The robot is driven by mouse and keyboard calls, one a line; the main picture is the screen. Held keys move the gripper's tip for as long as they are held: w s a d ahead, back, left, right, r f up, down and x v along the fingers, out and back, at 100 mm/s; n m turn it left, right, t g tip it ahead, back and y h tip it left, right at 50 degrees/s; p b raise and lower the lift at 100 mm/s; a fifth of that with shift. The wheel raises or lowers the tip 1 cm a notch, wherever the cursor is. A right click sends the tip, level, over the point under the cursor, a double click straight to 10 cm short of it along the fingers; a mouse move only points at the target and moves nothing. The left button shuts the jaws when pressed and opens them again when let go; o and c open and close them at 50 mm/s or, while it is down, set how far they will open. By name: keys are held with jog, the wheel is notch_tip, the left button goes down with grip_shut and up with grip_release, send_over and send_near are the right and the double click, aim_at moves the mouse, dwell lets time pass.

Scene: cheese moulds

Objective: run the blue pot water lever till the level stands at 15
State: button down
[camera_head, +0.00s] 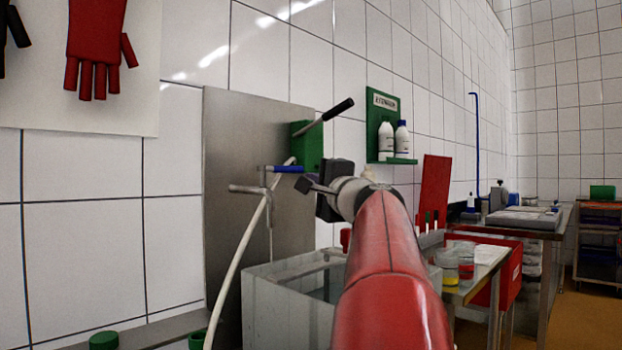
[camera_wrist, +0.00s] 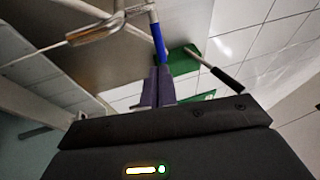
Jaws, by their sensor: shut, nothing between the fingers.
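The blue lever (camera_head: 287,169) sticks out to the right from a metal tap fitting (camera_head: 247,189) in front of a steel wall panel. My gripper (camera_head: 308,185) is just right of and slightly below the lever's end in the head view. In the wrist view the blue lever (camera_wrist: 157,38) points at my gripper's closed fingers (camera_wrist: 156,86), close to their tips; I cannot tell whether they touch. My gripper is shut and empty. A grey open-topped tank (camera_head: 268,308) stands below, partly hidden by my arm. No water level reading is legible.
A green box (camera_head: 308,147) with a black-handled lever (camera_head: 338,109) is just above the blue lever. A pale hose (camera_head: 237,262) hangs from the fitting. A green bottle shelf (camera_head: 391,160) and a bench with jars (camera_head: 449,266) are to the right.

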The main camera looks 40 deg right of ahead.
aim_at(291, 170)
jog(key=p+x, duration=0.3)
jog(key=x, duration=0.5)
jog(key=shift+w+r, duration=0.1)
jog(key=shift+w, duration=0.3)
